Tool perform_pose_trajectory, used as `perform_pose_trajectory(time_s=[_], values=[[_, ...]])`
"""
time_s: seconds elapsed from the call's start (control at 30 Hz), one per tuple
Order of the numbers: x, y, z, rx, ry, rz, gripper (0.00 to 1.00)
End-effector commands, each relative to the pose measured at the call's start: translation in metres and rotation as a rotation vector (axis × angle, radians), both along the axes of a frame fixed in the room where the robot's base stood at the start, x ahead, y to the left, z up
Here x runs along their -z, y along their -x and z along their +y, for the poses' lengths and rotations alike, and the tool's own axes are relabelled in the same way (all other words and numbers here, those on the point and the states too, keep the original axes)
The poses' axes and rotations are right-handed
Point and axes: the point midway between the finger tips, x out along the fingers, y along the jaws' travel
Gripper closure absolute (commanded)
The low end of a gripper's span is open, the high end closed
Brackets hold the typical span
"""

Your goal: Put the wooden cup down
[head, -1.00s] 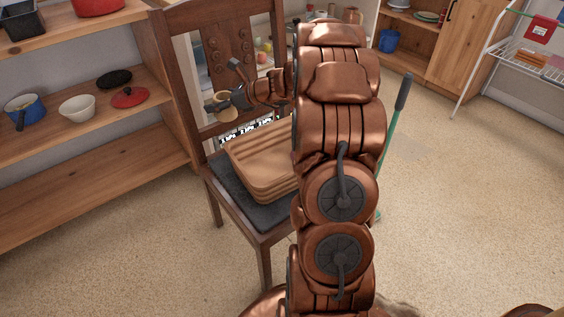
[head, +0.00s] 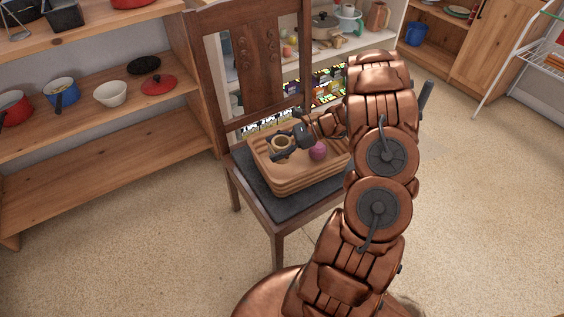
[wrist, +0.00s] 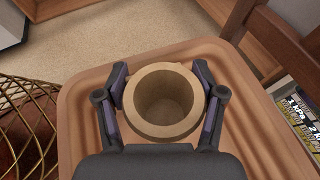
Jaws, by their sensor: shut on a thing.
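The wooden cup (head: 282,142) is upright, a light brown open cup that looks empty inside in the wrist view (wrist: 165,104). My gripper (head: 285,147) is shut on it, with one finger on each side of the cup in the wrist view (wrist: 161,76). The cup is over the left part of the ribbed wooden tray (head: 290,185) on the chair. I cannot tell whether its base touches the tray, since its underside is hidden.
A pinkish round object (head: 318,150) is at the tray, right of the cup. The chair's dark seat (head: 252,182) carries the tray, and its tall backrest (head: 250,60) rises behind. A wire basket (wrist: 27,120) shows left of the tray. Shelves with pots stand at left.

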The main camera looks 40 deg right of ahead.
Motion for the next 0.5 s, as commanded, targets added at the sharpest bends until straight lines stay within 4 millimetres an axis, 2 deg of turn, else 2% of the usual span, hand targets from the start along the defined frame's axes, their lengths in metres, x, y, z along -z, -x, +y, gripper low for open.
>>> perform_pose_trajectory(time_s=[0.1, 0.37, 0.5], values=[[0.021, 0.0, -0.001, 0.002, 0.0, 0.002, 0.72], [0.043, 0.0, -0.001, 0.004, -0.001, 0.001, 0.72], [0.061, 0.001, -0.001, 0.003, -0.001, 0.003, 0.72]])
